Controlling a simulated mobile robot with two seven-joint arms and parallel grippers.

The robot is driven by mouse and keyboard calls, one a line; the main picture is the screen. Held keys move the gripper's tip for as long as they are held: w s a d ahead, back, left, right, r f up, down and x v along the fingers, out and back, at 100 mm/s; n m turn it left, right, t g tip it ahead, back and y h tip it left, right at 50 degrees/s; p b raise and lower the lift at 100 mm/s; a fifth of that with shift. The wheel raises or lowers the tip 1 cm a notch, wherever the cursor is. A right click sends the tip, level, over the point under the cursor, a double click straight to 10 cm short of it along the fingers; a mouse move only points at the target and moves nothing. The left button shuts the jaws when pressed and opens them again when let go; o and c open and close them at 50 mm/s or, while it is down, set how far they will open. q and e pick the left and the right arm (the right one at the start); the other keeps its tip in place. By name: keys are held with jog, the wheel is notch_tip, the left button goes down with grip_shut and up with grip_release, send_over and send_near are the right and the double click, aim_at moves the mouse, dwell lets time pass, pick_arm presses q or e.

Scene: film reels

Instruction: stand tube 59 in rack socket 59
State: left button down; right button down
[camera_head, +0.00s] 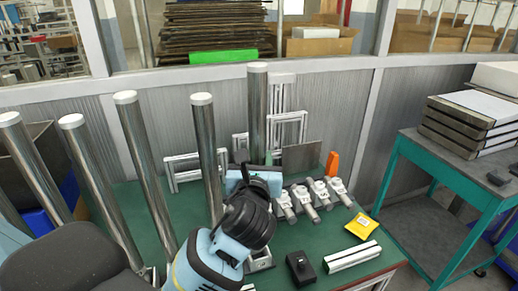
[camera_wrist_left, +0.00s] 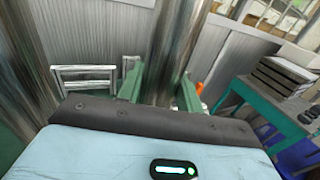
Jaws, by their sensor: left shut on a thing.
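A tall shiny steel tube (camera_head: 257,112) with a pale cap stands nearly upright at the back of the green table. My left gripper (camera_head: 257,163) is shut on its lower part. In the left wrist view the tube (camera_wrist_left: 172,50) passes between the green fingers (camera_wrist_left: 160,90). The tube's bottom end is hidden behind my left arm and gripper. Several similar tubes with pale caps, one of them a nearby tube (camera_head: 206,150), lean or stand to the left. No tube or socket numbers are readable, and I cannot make out socket 59. My right gripper is out of view.
The green table (camera_head: 330,215) holds several metal fittings (camera_head: 312,195), a yellow packet (camera_head: 361,226), a black box (camera_head: 300,267), a pale rail (camera_head: 352,256) and an orange object (camera_head: 332,165). White frames (camera_head: 184,172) stand behind. A teal-framed cart (camera_head: 450,160) is at right.

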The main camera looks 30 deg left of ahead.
pick_arm(q)
jog(key=shift+r, duration=0.15)
jog(key=shift+s+d, duration=0.1)
jog(key=shift+s, duration=0.05)
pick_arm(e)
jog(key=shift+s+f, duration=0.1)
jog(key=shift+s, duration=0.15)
